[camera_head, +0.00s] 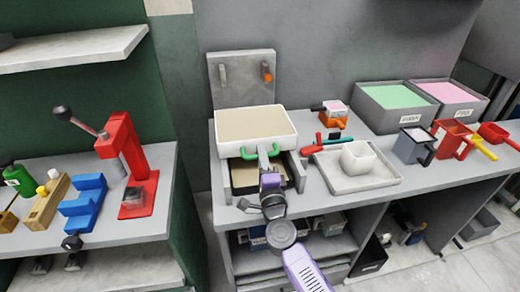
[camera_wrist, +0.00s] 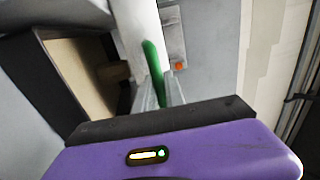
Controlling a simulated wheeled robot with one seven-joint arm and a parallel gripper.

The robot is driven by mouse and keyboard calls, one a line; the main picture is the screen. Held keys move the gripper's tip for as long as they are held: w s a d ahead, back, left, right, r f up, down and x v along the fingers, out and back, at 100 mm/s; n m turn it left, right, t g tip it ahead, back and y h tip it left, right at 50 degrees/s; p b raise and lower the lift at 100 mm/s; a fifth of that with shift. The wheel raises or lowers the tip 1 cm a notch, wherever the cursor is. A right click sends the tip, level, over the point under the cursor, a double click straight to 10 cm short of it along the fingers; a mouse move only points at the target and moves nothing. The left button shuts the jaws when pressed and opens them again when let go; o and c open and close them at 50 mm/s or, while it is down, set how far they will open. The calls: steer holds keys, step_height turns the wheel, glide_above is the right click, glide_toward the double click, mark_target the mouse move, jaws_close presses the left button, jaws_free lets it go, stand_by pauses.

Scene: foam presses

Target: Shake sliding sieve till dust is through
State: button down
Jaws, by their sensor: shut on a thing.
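The sliding sieve (camera_head: 255,124) is a white-framed box with a pale, cream-coloured inside. It sits over a grey open-topped tray (camera_head: 291,166) on the grey bench. A green handle (camera_head: 274,150) is on its front side. My gripper (camera_head: 269,176) is at that handle, and in the wrist view the fingers (camera_wrist: 160,92) are shut on the green handle (camera_wrist: 153,60). The tray's dark inside with a tan bottom shows below the sieve, partly hidden by my gripper. I cannot make out single grains of dust in the sieve.
A grey board with hooks (camera_head: 240,75) stands behind the sieve. Right of it are a red tool (camera_head: 318,145), a shallow tray (camera_head: 335,180) with a white cup (camera_head: 358,157), and bins of green (camera_head: 397,97) and pink (camera_head: 447,92) material. A red press (camera_head: 140,165) stands on the left bench.

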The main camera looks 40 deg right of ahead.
steer(key=v, duration=0.3)
steer(key=r+p+v, duration=0.1)
steer(key=v, duration=0.1)
steer(key=shift+s+a+f, duration=0.1)
steer(key=shift+s+a, duration=0.15)
steer(key=c, duration=1.4)
jaws_free()
steer(key=b+v, duration=0.1)
steer(key=v, duration=0.6)
steer(key=shift+s+a, duration=0.2)
steer(key=shift+s, duration=0.15)
steer(key=shift+f+b, duration=0.15)
steer(key=shift+b, duration=0.2)
